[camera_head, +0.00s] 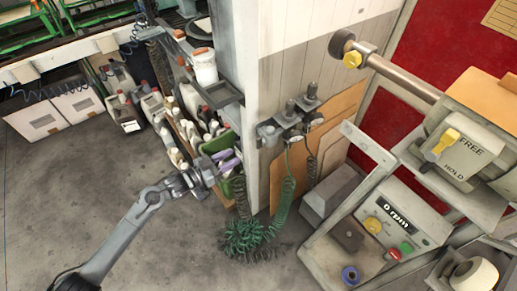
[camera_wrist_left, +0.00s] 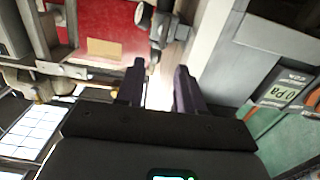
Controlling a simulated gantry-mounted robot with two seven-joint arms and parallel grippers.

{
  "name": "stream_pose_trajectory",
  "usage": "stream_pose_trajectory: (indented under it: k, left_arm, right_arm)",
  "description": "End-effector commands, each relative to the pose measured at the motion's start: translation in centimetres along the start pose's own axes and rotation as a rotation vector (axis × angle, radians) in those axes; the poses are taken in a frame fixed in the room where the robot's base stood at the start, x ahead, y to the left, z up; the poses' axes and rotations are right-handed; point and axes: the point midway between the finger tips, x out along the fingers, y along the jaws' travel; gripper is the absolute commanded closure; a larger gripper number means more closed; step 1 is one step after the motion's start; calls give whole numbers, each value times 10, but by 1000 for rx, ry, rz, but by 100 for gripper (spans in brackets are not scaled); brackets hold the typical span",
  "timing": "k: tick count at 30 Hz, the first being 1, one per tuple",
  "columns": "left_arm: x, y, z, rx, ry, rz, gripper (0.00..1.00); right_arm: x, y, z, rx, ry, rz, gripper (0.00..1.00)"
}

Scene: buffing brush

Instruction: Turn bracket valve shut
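Several grey valve fittings (camera_head: 290,112) sit in a row on a bracket on the post's wooden side in the head view, with a green coiled hose hanging from them. I cannot tell which one is the bracket valve, nor how its handle is turned. My left gripper (camera_head: 227,162), with purple fingers, is left of the fittings and apart from them in the picture. In the left wrist view the two fingers of my left gripper (camera_wrist_left: 158,82) stand apart with nothing between them. My right gripper is not in view.
A pale post (camera_head: 252,70) stands beside the bracket. Shelves of bottles (camera_head: 195,130) are behind my left gripper. A machine with a control panel (camera_head: 390,225) and yellow switch (camera_head: 446,142) is at the right. Green hose coils (camera_head: 248,238) lie on the floor.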

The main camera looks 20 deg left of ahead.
Motion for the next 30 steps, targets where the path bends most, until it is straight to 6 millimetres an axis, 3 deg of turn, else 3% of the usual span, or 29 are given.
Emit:
stream_pose_trajectory:
  k: [1, 3, 11, 24, 30]
  left_arm:
    - [3, -3, 7, 9, 7, 0, 63]
    - [6, -6, 5, 17, 15, 0, 63]
    - [25, -8, 1, 23, 27, -1, 63]
    - [93, -7, 0, 21, 25, 0, 63]
    - [111, -7, 0, 21, 24, 0, 63]
  right_arm:
    - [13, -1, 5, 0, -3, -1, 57]
    - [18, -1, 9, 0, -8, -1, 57]
    - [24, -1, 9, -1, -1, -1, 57]
    - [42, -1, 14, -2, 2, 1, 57]
    - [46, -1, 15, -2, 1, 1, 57]
